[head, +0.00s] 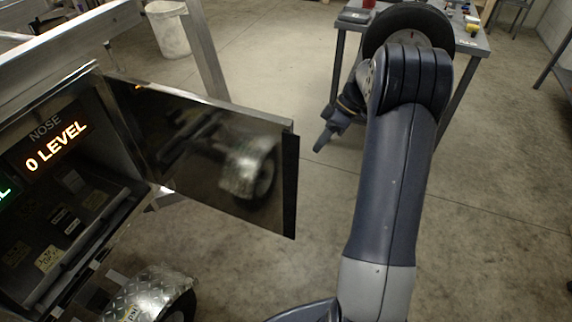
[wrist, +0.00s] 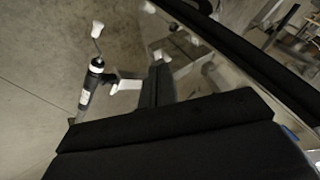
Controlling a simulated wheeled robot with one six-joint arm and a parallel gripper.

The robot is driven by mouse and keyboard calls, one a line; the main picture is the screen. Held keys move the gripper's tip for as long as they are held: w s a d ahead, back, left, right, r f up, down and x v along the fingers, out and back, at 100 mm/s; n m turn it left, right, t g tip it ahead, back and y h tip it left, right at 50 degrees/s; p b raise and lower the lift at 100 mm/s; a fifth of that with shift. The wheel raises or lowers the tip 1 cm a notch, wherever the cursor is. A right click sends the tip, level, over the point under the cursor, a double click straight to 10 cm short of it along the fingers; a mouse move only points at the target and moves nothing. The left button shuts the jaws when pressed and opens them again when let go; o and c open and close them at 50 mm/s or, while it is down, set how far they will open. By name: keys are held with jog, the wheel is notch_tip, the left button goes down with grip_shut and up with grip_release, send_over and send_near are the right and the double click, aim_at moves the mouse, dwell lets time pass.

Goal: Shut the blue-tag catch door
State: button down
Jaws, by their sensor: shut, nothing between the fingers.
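In the wrist view a reflective panel (wrist: 235,50) runs across the upper right.
A lit "0 LEVEL" display (head: 55,147) sits inside the compartment. A diamond-plate fender (head: 150,295) is below the door. A grey table (head: 470,42) with small items stands behind my arm. A white bucket (head: 168,30) is at the back. Concrete floor is clear between.

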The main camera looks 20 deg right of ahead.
jog(key=s+a+f, duration=0.4)
jog(key=a+f, duration=0.4)
jog(key=shift+s+a, duration=0.15)
jog(key=shift+s, duration=0.1)
dwell(0.4)
